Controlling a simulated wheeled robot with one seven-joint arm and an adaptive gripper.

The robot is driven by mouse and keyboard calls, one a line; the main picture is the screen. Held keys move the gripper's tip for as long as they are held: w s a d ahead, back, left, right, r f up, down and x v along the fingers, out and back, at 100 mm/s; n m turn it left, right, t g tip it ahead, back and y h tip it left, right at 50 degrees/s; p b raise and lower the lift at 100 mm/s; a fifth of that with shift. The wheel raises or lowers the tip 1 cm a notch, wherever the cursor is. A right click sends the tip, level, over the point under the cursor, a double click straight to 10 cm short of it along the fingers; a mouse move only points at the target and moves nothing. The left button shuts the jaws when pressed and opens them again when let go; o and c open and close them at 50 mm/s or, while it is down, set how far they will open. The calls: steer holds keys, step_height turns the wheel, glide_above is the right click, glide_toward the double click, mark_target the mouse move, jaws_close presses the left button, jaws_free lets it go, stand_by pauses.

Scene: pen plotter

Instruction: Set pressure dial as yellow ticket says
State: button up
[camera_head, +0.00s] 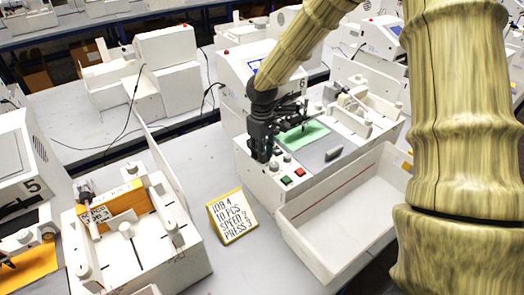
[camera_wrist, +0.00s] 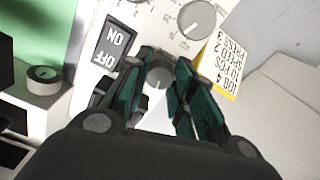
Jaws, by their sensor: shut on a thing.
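The yellow ticket (camera_head: 232,217) stands on the table left of the white bin and reads JOB 4, 10 PCS, SPEED 2, PRESS 3. It also shows upside down in the wrist view (camera_wrist: 229,62). My gripper (camera_head: 263,152) is down at the front left of the plotter (camera_head: 258,177). In the wrist view my gripper (camera_wrist: 162,68) has its fingers on either side of a small round grey dial knob (camera_wrist: 158,78), shut on it. Its label and pointer are hidden or too small to read. Another grey dial (camera_wrist: 197,18) with a printed scale sits beside it, free.
An OFF/ON switch (camera_wrist: 115,48) lies close to my left finger. Green (camera_head: 286,180) and red (camera_head: 299,172) buttons are on the panel. A white bin (camera_head: 318,262) stands in front; other machines stand left and behind.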

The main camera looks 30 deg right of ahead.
steer(key=m, duration=0.4)
steer(key=shift+r+p, duration=0.1)
steer(key=shift+p, duration=0.3)
steer(key=shift+m+p, duration=0.3)
steer(key=shift+m, duration=1.6)
steer(key=o, duration=0.8)
steer(key=shift+c, duration=0.2)
step_height(320, 180, up, 12)
steer(key=shift+d, duration=0.1)
